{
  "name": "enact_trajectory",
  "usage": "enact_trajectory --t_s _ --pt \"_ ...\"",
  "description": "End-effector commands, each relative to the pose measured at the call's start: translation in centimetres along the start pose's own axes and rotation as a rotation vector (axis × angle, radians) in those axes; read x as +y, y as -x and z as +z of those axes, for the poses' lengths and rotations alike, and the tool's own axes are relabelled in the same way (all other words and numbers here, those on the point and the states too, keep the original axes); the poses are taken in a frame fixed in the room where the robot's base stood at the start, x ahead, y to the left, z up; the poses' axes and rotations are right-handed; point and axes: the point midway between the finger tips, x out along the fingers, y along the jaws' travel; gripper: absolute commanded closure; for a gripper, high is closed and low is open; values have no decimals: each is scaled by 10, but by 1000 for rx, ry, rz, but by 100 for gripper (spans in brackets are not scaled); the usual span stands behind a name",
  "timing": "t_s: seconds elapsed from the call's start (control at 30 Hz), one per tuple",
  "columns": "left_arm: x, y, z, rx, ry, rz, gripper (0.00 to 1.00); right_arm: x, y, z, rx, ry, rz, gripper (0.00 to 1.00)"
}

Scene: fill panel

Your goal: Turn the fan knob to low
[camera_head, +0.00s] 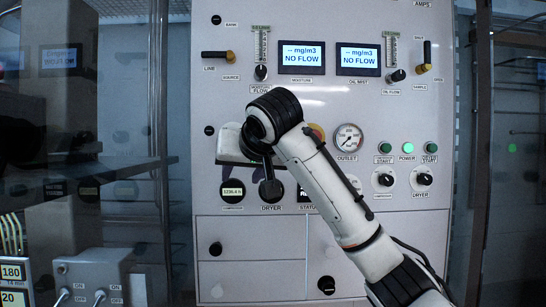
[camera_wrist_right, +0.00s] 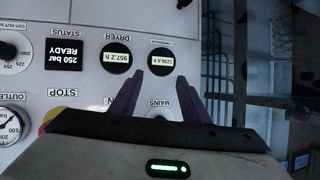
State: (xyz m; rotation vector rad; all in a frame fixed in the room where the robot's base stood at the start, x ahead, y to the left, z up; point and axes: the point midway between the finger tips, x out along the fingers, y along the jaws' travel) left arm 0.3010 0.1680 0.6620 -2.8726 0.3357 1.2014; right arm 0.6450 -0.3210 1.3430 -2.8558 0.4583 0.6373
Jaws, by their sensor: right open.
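I can read no fan label on the panel (camera_head: 240,260). Two black selector knobs, the left one (camera_head: 385,180) and the right one (camera_head: 424,179), sit at its right side. My right gripper (camera_head: 240,174) is in front of the panel's left middle, just above the round displays, partly hidden by my arm. In the wrist view its purple fingers (camera_wrist_right: 160,98) are apart with nothing held between them. A round part by the MAINS label (camera_wrist_right: 158,103) shows between them, mostly hidden by the gripper body. My left gripper is not in view.
The MOISTURE FLOW knob (camera_head: 260,72) and oil flow knob (camera_head: 397,75) stick out above. An outlet gauge (camera_head: 348,139) and a red-and-yellow stop button (camera_head: 317,132) are beside my arm. A grey box with toggles (camera_head: 92,277) stands at lower left.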

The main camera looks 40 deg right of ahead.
Motion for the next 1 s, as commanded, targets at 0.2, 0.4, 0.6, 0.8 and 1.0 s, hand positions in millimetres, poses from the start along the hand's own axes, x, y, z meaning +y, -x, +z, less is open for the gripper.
enact_trajectory --t_s 0.2,0.4,0.6,0.8,1.0 --pt "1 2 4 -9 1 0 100 46 84 -80 77 -160 70 57" --pt "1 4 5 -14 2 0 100 60 104 -97 92 -209 87 57" --pt "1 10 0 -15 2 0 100 63 76 -100 89 -210 89 57" --pt "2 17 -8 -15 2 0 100 66 38 -104 90 -210 89 57" --pt "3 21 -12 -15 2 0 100 68 13 -105 92 -209 87 57"
